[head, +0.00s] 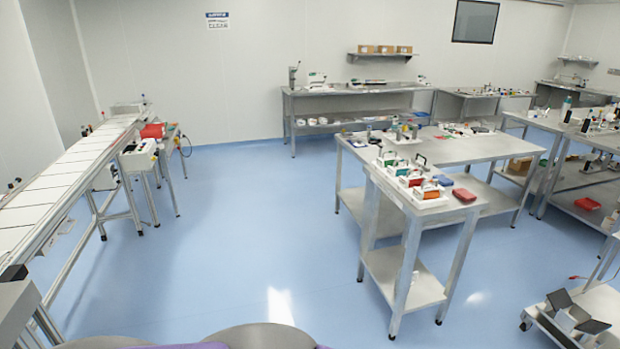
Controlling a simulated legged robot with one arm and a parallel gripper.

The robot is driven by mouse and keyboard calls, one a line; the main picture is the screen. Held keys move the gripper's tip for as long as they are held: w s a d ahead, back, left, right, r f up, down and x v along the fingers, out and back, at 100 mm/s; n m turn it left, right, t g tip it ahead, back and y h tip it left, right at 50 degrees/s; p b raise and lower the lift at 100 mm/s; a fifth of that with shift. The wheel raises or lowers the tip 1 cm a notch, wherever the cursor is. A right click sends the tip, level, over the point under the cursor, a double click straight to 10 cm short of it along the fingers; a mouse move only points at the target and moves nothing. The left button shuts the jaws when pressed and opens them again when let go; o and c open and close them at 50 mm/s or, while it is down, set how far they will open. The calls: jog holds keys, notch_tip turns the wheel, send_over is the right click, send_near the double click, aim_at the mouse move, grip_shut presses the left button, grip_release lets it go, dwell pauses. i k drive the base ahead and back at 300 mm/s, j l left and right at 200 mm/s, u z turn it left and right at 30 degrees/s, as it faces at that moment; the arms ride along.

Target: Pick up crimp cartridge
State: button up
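Several small boxy units with dark top handles stand in a row in a white tray (436,203) on the small steel stand in the right half of the head view. My gripper is not in view.
The small steel stand (425,290) has a lower shelf and abuts a larger steel table (470,150). A red block (464,195) lies near the tray. A long white conveyor (60,182) runs along the left. A low cart (595,300) is at lower right. Blue floor (250,230) is clear between.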

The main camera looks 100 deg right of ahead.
aim_at(407, 181)
jog(key=l+z, duration=0.1)
jog(key=z, duration=0.3)
jog(key=i+l+z, duration=0.1)
jog(key=z, duration=4)
jog(key=i+j+z, duration=0.1)
jog(key=i+j, duration=0.25)
jog(key=i+j+z, duration=0.15)
jog(key=i+j, duration=0.15)
jog(key=j, duration=0.15)
jog(key=i+j+z, duration=0.1)
jog(key=i+j, duration=0.2)
jog(key=j, duration=0.15)
jog(key=i+j+z, duration=0.15)
jog(key=i+j, duration=0.15)
jog(key=j, duration=0.15)
jog(key=i+j+z, duration=0.1)
jog(key=i+j, duration=0.15)
jog(key=j, duration=0.25)
jog(key=i+j+z, duration=0.1)
jog(key=i+j, duration=0.15)
jog(key=j, duration=0.25)
jog(key=i+j+z, duration=0.15)
jog(key=j, duration=0.4)
jog(key=i+j+z, duration=0.1)
jog(key=i+j, duration=0.15)
jog(key=j, duration=0.3)
